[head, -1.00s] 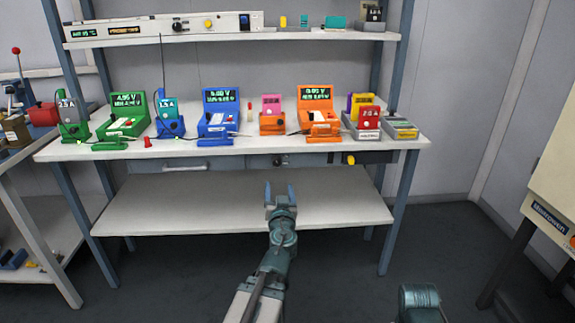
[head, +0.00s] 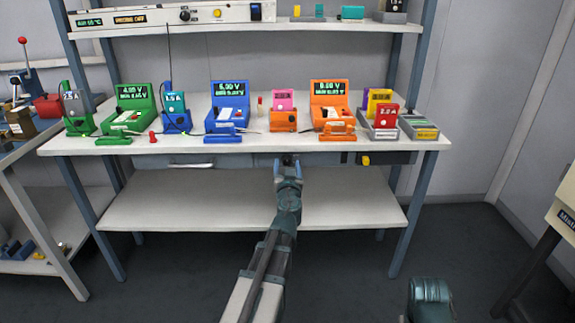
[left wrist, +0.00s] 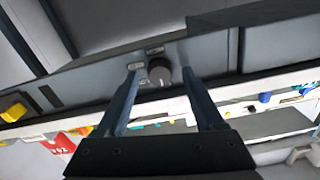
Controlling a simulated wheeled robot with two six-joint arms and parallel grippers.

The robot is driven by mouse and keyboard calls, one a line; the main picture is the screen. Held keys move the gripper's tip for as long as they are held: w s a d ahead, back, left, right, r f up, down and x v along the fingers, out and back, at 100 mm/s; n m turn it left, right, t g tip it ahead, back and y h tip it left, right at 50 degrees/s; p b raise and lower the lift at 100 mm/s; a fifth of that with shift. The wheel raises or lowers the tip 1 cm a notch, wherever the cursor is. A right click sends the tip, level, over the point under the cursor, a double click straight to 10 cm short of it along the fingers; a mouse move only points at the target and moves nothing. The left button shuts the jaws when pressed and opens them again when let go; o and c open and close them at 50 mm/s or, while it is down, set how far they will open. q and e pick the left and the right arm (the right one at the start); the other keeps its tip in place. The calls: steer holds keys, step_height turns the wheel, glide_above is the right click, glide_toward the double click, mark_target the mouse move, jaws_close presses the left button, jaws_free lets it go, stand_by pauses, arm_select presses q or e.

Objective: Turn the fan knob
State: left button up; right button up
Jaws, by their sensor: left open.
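A dark round knob (head: 287,159) sits on the grey panel under the front edge of the workbench, and I take it as the fan knob. In the left wrist view the knob (left wrist: 160,72) appears between my fingertips, with small pale labels beside it. My left gripper (head: 288,168) is open, its fingers spread to either side of the knob. The left wrist view also shows the open fingers (left wrist: 160,76). A gap shows between knob and each finger; how deep it lies between them I cannot tell. My right gripper is out of view.
A yellow knob (head: 365,160) sits on a dark panel to the right of the fan knob. Several coloured testers and pouch cells stand on the bench top (head: 245,145) above. A lower shelf (head: 160,205) below is bare.

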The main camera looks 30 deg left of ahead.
arm_select(q)
jaws_close()
stand_by(0.4)
